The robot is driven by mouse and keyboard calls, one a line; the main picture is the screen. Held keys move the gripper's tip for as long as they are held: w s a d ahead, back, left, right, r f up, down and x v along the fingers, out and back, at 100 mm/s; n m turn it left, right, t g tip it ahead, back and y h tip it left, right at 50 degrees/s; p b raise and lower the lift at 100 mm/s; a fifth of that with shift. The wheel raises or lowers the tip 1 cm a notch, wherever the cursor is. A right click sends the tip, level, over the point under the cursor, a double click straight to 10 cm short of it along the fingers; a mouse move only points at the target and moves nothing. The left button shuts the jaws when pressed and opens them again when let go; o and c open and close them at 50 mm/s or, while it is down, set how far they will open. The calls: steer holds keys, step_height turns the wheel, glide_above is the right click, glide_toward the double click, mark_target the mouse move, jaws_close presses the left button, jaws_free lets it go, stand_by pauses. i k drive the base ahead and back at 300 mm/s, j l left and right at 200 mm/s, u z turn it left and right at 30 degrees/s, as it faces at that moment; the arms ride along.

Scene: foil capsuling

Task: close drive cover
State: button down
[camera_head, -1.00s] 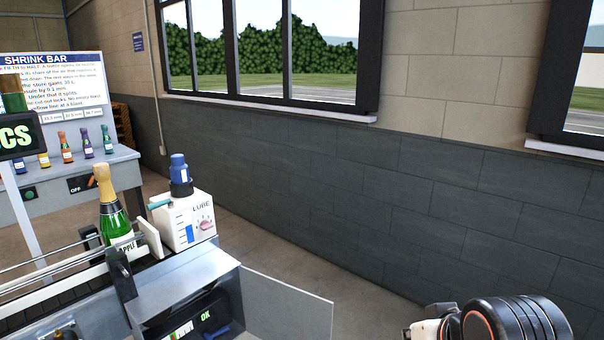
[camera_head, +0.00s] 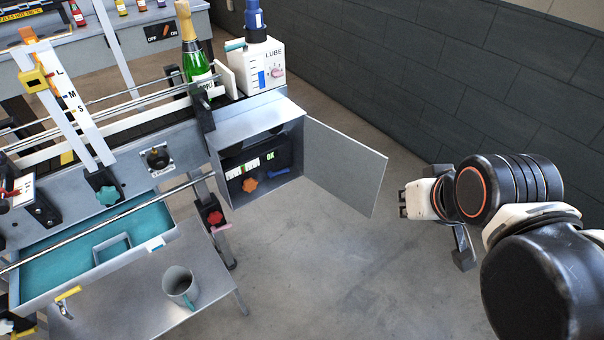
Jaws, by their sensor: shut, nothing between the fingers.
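The drive cover (camera_head: 342,168) is a flat grey panel. It stands swung open, sticking out to the right from the drive box (camera_head: 256,122) at the end of the conveyor. Inside the open box an orange knob (camera_head: 250,184), a blue handle and a lit display with "OK" show. My gripper (camera_head: 405,200) is to the right of the cover's free edge, apart from it, with nothing held. Its fingers are small and partly hidden by my wrist.
A white lube container (camera_head: 262,68) and a green bottle (camera_head: 195,62) stand above the box. A mug (camera_head: 180,286) sits on a low grey table (camera_head: 150,312). A red knob (camera_head: 214,217) is below the box. The floor before the cover is clear.

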mark_target(351, 171)
steer(key=i+l+u, duration=0.15)
steer(key=u, duration=0.3)
steer(key=i+l+u, duration=0.1)
steer(key=l+u, duration=0.45)
steer(key=u, duration=0.3)
steer(key=i+l+u, duration=0.1)
steer(key=l+u, duration=0.5)
steer(key=u, duration=0.25)
steer(key=k+l, duration=0.1)
steer(key=l, duration=0.3)
steer(key=l+u, duration=0.15)
steer(key=l, duration=0.25)
steer(key=k+l, duration=0.15)
steer(key=l, duration=0.2)
steer(key=k+l+u, duration=0.15)
steer(key=l, duration=0.6)
steer(key=k+l+u, duration=0.15)
steer(key=l, duration=0.2)
steer(key=k+l, duration=0.15)
steer(key=l, duration=0.2)
steer(key=k+j+z, duration=0.25)
steer(key=z, duration=0.15)
steer(key=k+j+z, duration=0.2)
steer(key=z, duration=0.15)
steer(key=k, duration=0.1)
